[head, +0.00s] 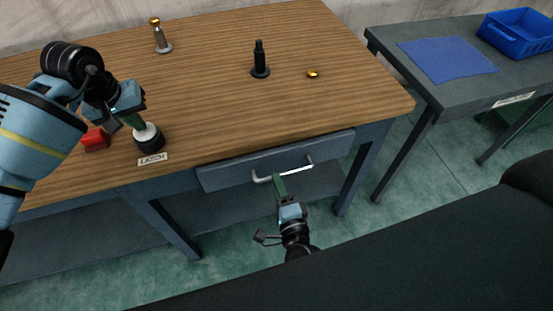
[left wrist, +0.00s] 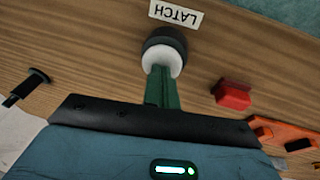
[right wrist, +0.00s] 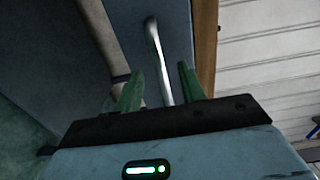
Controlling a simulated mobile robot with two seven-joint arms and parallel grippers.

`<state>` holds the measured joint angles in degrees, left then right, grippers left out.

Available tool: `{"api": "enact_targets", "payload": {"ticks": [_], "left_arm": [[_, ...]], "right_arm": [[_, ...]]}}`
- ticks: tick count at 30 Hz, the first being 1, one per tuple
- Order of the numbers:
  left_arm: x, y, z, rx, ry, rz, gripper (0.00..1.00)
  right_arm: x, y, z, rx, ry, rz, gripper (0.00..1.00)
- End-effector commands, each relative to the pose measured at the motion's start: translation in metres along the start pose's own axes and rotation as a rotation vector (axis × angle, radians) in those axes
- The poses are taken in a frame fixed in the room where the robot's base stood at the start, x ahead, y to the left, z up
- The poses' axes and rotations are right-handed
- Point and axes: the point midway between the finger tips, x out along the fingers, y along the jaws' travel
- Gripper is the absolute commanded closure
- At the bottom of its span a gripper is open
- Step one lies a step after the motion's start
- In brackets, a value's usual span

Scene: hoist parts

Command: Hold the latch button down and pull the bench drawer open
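The latch button (head: 148,135), a white cap in a dark round base, stands on the bench top behind the LATCH label (head: 153,159). My left gripper (head: 137,122) is shut and empty, pointing down with its fingertips at the white cap (left wrist: 161,60). They appear to touch it; how far the cap is pressed I cannot tell. The grey drawer (head: 235,176) sits under the bench top with no clear gap showing. My right gripper (head: 279,182) is at the drawer's silver handle (head: 297,170). In the right wrist view, its fingers are apart on either side of the handle (right wrist: 158,55).
A red block (head: 95,139) lies beside the button. A black post (head: 259,60), a metal post (head: 162,38) and a small brass piece (head: 312,74) stand further back on the bench. A side table (head: 400,75) with a blue tray (head: 520,42) is at right.

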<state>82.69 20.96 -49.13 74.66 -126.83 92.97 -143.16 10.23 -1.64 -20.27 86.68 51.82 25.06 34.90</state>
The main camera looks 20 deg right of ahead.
Motion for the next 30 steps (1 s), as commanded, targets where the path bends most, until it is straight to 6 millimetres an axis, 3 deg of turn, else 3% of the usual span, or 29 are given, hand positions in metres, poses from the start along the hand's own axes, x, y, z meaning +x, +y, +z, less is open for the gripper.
{"api": "enact_targets", "payload": {"ticks": [21,30], "left_arm": [[0.003,-0.001,0.002,-0.001,-0.005,-0.002,1.00],[0.003,-0.001,0.002,-0.001,-0.005,-0.002,1.00]], "right_arm": [[0.031,-0.001,0.000,0.001,0.001,-0.001,0.60],[0.035,0.000,0.000,0.001,0.000,0.000,0.60]]}}
